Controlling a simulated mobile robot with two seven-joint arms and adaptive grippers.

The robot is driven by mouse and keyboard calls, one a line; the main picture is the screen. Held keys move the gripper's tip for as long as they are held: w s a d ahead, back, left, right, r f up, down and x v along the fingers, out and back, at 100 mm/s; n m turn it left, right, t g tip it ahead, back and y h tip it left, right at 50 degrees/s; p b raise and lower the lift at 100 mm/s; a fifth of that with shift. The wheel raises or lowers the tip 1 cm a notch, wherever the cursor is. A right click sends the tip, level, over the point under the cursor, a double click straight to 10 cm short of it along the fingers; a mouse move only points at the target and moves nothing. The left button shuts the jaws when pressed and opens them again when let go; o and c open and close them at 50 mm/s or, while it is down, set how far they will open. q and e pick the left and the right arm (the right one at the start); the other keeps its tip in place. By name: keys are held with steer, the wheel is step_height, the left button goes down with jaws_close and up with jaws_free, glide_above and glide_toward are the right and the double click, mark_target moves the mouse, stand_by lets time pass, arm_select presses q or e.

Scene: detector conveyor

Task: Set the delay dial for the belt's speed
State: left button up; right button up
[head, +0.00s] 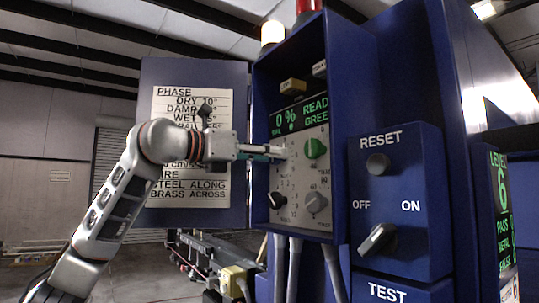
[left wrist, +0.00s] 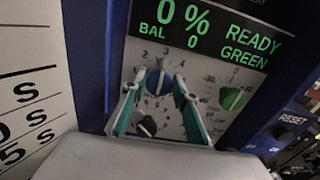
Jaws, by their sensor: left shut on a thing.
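The open control box has a light panel (head: 299,172) with several dials. A blue dial (left wrist: 158,82) with numbers around it sits at the panel's upper left in the left wrist view. My left gripper (head: 279,152) reaches in from the left; its fingertips (left wrist: 159,78) are shut on the blue dial's two sides. In the head view the gripper hides this dial. A green dial (head: 315,148) is to its right, a black dial (head: 276,200) below it and a grey dial (head: 316,202) at lower right. I cannot read which is the delay dial. My right gripper is not in view.
A display (head: 300,116) above the dials reads 0 %, READY, GREEN. The open door (head: 240,110) carries a printed sheet (head: 170,110). To the right are a RESET button (head: 378,164), an OFF/ON switch (head: 377,240) and a LEVEL display (head: 501,195) showing 6.

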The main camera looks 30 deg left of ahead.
arm_select(q)
steer(key=n, duration=1.2)
steer(key=shift+a+n+p, duration=0.25)
steer(key=shift+n+p, duration=0.05)
stand_by(0.3)
steer(key=o, duration=1.1)
steer(key=shift+f, duration=0.1)
steer(key=shift+c, duration=0.2)
steer(key=v, duration=1.2)
